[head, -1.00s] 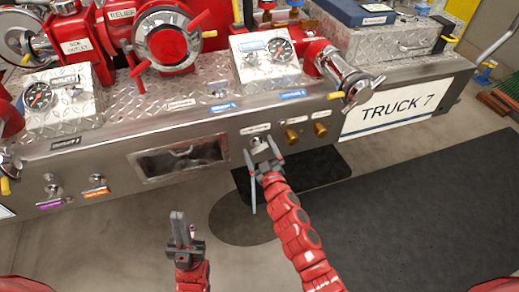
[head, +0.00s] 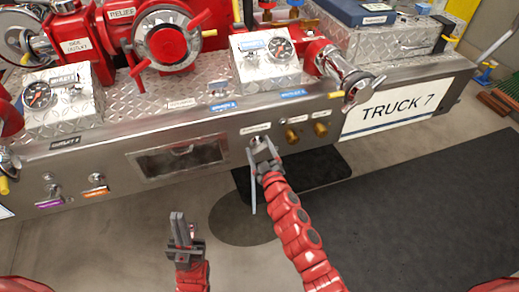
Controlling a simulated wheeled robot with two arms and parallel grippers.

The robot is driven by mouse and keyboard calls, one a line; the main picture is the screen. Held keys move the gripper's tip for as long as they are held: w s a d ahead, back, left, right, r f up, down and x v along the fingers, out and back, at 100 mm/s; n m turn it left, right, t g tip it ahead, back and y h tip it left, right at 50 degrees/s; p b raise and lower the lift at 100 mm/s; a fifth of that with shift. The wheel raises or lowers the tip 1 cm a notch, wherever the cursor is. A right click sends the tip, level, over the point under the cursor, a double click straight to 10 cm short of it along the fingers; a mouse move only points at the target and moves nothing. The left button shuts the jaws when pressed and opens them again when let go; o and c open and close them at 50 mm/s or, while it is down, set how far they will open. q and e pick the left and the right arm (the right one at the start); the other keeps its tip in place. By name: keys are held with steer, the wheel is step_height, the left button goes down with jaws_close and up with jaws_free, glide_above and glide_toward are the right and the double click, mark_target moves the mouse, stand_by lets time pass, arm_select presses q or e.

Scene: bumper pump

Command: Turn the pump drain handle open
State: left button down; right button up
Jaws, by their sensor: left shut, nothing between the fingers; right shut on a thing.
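The pump drain handle (head: 257,141) is a small silvery fitting on the front panel, under a white label too small to read and left of two brass knobs. My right gripper (head: 264,152) is at it, with its fingers shut on it and covering most of it. How far the handle is turned cannot be told. My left gripper (head: 180,222) is shut and empty, pointing up above the floor, below and left of the handle and apart from the panel.
Two brass knobs (head: 292,136) stick out just right of the handle. A recessed opening (head: 182,158) and two small pulls with purple and orange tags are to the left. Red valves and gauges stand above. Open floor (head: 120,255) lies in front.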

steer(key=n, duration=0.2)
steer(key=n+b, duration=0.1)
steer(key=n, duration=0.3)
steer(key=shift+a+f+b, duration=0.1)
steer(key=shift+f+b, duration=0.2)
steer(key=shift+b, duration=0.05)
steer(key=n+b, duration=0.1)
steer(key=n, duration=0.4)
steer(key=shift+n, duration=0.3)
steer(key=o, duration=1.2)
steer(key=shift+s, duration=0.15)
